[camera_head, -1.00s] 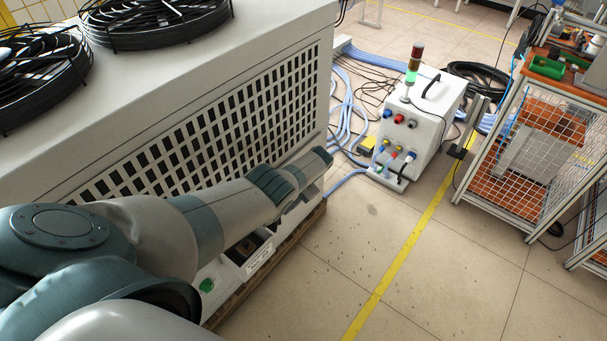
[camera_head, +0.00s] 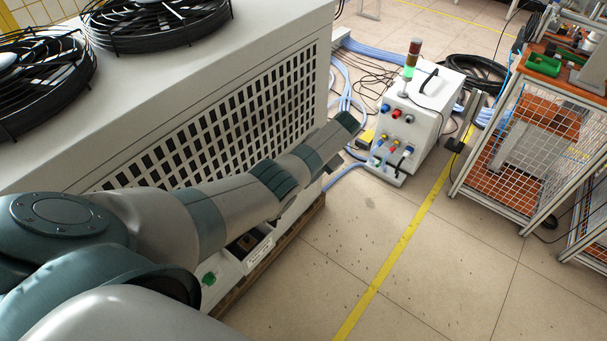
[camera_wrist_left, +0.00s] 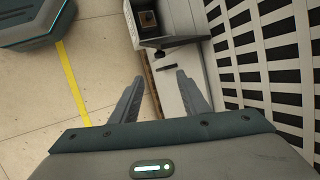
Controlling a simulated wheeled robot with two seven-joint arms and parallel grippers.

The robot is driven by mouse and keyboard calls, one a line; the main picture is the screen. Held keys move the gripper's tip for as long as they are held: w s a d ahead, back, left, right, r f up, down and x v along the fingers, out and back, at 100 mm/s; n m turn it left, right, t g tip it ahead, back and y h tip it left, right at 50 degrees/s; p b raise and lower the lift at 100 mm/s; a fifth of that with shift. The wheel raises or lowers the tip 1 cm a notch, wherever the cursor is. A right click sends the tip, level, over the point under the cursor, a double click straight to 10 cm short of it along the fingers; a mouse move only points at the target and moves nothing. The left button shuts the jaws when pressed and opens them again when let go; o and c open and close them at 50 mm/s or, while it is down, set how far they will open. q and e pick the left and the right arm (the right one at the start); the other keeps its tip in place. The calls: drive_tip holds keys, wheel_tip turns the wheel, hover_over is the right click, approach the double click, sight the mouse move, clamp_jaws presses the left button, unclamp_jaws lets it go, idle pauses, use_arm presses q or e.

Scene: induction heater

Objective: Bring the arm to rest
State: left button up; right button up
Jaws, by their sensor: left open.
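My left arm (camera_head: 230,205) reaches from the lower left across the front of the large white fan-topped unit. Its wrist end (camera_head: 330,140) is raised beside the unit's far lower corner. In the left wrist view my left gripper (camera_wrist_left: 158,80) is open, its two fingers apart with nothing between them. Beyond the fingers, the unit's light base panel and an open grey box (camera_wrist_left: 165,25) show. In the head view the fingers are mostly hidden by the wrist. My right gripper is in neither view.
The unit's slotted grille (camera_head: 230,130) stands close beside the arm. A white box with a signal light (camera_head: 410,115) and blue hoses stand beyond the wrist. A mesh-sided cart (camera_head: 540,145) is at the right. The floor between (camera_head: 400,280) is clear.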

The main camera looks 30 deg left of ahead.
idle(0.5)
use_arm(q)
drive_tip(key=s+d+f+m+t+h, duration=0.1)
drive_tip(key=s+d+f, duration=0.1)
drive_tip(key=s+f, duration=0.65)
drive_tip(key=s+d+f, duration=0.2)
drive_tip(key=s+f, duration=0.4)
drive_tip(key=f, duration=0.6)
drive_tip(key=s+d+f+m+t+h, duration=0.1)
drive_tip(key=s+d+f, duration=0.1)
drive_tip(key=s+f, duration=0.7)
drive_tip(key=s+d+f+h, duration=0.1)
drive_tip(key=s+f, duration=0.3)
drive_tip(key=s, duration=0.7)
drive_tip(key=s+d+f+t+h+b, duration=0.1)
drive_tip(key=s+d+f, duration=0.3)
drive_tip(key=s, duration=0.8)
drive_tip(key=s+d+f+n+t, duration=0.1)
drive_tip(key=s+d+f, duration=0.2)
drive_tip(key=s, duration=0.9)
wheel_tip(320, 180, down, 3)
drive_tip(key=shift+d+r+h+b, duration=0.15)
drive_tip(key=shift+d+h+b, duration=0.15)
drive_tip(key=shift+h, duration=0.1)
drive_tip(key=shift+c, duration=0.7)
drive_tip(key=shift+c, duration=0.7)
